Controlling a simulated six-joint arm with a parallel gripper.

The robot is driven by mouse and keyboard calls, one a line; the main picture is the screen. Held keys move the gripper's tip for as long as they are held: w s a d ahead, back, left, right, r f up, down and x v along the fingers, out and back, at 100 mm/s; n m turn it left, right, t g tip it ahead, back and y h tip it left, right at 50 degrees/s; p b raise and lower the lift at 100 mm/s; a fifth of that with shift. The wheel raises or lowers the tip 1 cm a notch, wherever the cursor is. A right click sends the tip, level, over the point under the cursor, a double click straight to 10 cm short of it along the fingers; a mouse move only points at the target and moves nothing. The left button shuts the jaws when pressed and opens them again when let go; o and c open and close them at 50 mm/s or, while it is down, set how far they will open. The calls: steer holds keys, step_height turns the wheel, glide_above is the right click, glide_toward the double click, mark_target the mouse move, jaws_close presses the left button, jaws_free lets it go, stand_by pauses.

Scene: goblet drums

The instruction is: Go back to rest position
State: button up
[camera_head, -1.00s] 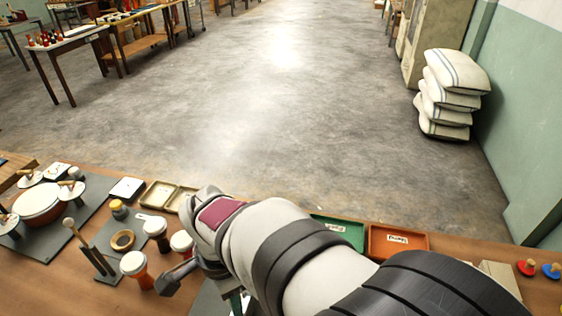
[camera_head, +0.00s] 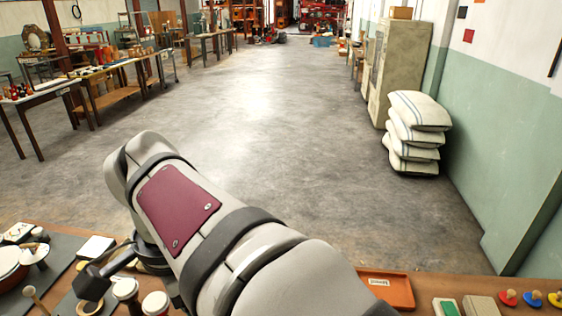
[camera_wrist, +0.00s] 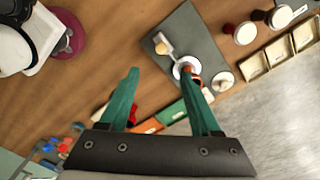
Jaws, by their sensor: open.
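My gripper (camera_wrist: 160,71) shows in the wrist view as two teal fingers, open and apart. A white-topped goblet drum (camera_wrist: 190,64) stands below, close to the right fingertip and partly covered by it in the picture. I see no drum held between the fingers. Two more goblet drums (camera_wrist: 245,33) (camera_wrist: 280,16) show at the upper right there. In the head view my arm crosses the lower middle and hides the fingers. Two drums with pale tops (camera_head: 125,289) (camera_head: 155,304) stand just left of it, cut by the lower edge.
The wooden table (camera_wrist: 90,75) holds a grey mat (camera_wrist: 205,45), a divided cream tray (camera_wrist: 256,66), a green tray (camera_wrist: 171,113) and an orange tray (camera_head: 398,290). Wooden-knobbed discs (camera_head: 508,299) lie at right. Stacked sacks (camera_head: 417,133) stand on the open floor beyond.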

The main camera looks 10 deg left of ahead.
steer(key=shift+r, duration=0.5)
steer(key=d+f+n, duration=0.1)
steer(key=d+f, duration=0.1)
steer(key=d, duration=1)
steer(key=s+d+f+n+y, duration=0.1)
steer(key=s+d+f+n, duration=0.1)
steer(key=s+d+f, duration=0.6)
steer(key=s+d, duration=0.2)
steer(key=shift+s+d+f+y, duration=0.25)
steer(key=shift+d+f+y, duration=0.05)
steer(key=shift+y, duration=0.1)
